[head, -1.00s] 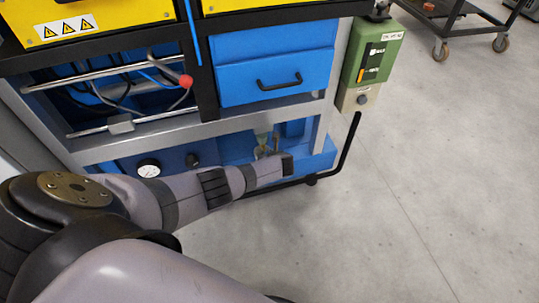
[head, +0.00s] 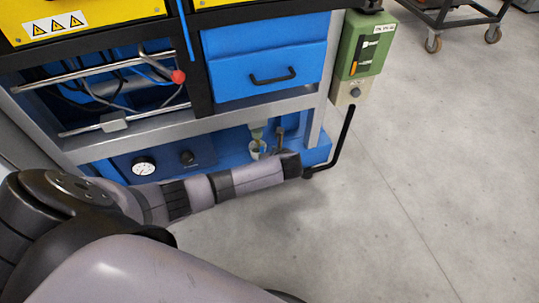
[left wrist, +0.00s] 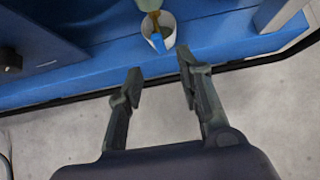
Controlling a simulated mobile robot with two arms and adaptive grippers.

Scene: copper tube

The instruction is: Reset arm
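My left arm comes in from the left of the head view and ends in front of the machine's low blue base. In the left wrist view, my left gripper (left wrist: 160,80) is open, with its two dark fingers apart and nothing between them. A small pale cup (left wrist: 162,36) is beyond the fingertips, apart from them, beneath a greenish nozzle (left wrist: 148,4). Something blue shows at the cup's mouth. The cup (head: 257,150) also shows in the head view, just above my arm. The left fingers are not clear in the head view. My right gripper is not in view.
The machine frame holds a blue drawer (head: 266,62), a red knob (head: 178,76) and a gauge (head: 144,166). A green control box (head: 363,47) hangs at its right, above a bent black bar (head: 343,142). A wheeled cart (head: 462,18) stands far right. The grey floor between is clear.

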